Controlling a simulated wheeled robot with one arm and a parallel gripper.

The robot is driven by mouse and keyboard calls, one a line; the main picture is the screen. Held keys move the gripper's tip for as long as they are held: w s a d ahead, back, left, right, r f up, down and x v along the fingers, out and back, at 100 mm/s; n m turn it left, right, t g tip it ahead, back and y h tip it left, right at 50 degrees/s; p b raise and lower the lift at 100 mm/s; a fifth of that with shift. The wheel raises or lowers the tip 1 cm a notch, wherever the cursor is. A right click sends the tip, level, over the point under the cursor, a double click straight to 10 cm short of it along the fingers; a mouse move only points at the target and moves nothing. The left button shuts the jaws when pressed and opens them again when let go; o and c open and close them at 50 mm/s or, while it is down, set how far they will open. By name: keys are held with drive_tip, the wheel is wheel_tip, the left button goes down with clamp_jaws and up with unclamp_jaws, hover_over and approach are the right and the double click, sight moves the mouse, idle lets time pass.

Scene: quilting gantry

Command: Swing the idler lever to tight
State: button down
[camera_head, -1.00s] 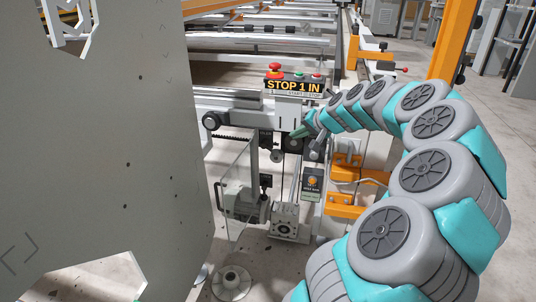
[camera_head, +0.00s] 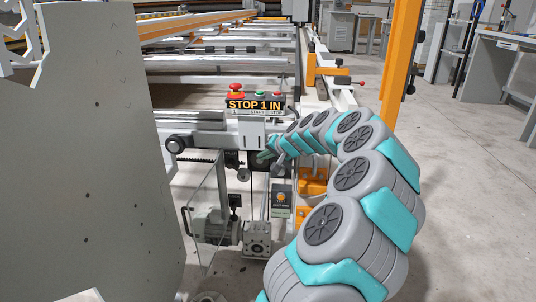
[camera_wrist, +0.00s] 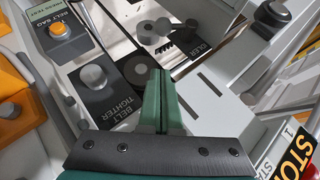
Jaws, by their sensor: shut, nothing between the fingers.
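In the wrist view, a label reading IDLER (camera_wrist: 207,55) sits beside a dark slot. Grey round rollers or knobs (camera_wrist: 150,34) stand near it; I cannot tell which part is the idler lever. A dark plate marked BELT TIGHTER (camera_wrist: 122,117) carries a grey knob (camera_wrist: 93,76). My gripper (camera_wrist: 161,74) has its green fingers together and empty, in front of a dark round disc (camera_wrist: 138,68) that they partly cover. I cannot tell if they touch it. In the head view my gripper (camera_head: 264,154) is small, just below the STOP 1 IN sign (camera_head: 255,104).
An orange button (camera_wrist: 60,31) sits on a belt sag plate at the wrist view's upper left. In the head view, a red stop button (camera_head: 236,90) tops the sign. A large grey panel (camera_head: 80,190) fills the left. Floor (camera_head: 465,200) is open at right.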

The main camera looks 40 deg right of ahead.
drive_tip(key=w+a+f, duration=0.2)
drive_tip(key=w+f, duration=0.3)
drive_tip(key=shift+f, duration=0.25)
